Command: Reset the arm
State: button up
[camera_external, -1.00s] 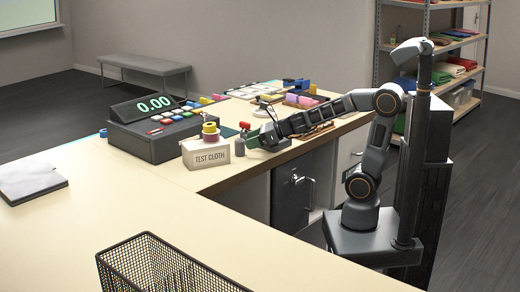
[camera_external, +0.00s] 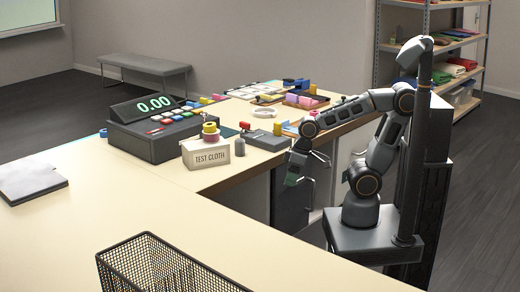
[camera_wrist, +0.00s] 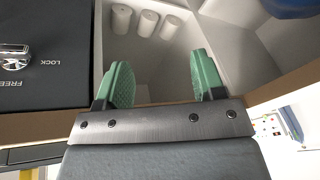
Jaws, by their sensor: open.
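My gripper (camera_external: 292,179) hangs low in front of the counter, beside the cabinet under it, with the wrist bent downward. The wrist view shows its two green padded fingers (camera_wrist: 160,85) spread apart with nothing between them. Beyond the fingers is an open compartment (camera_wrist: 150,55) holding three white rolls (camera_wrist: 146,23). My arm is folded back toward its column at the right.
The dark cabinet door (camera_external: 291,203) stands at the counter front; its lock (camera_wrist: 12,50) shows in the wrist view. On the counter (camera_external: 120,215) are a register (camera_external: 155,135), a test cloth box (camera_external: 206,153) and a wire basket (camera_external: 165,268).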

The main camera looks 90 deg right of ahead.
jog(key=n, duration=0.1)
jog(key=s+n+h, duration=0.1)
jog(key=shift+d+f+n, duration=0.15)
jog(key=shift+d+n, duration=0.25)
notch_tip(320, 180, up, 12)
jog(key=p, duration=1.1)
jog(key=shift+a, duration=0.2)
jog(key=shift+s, duration=0.1)
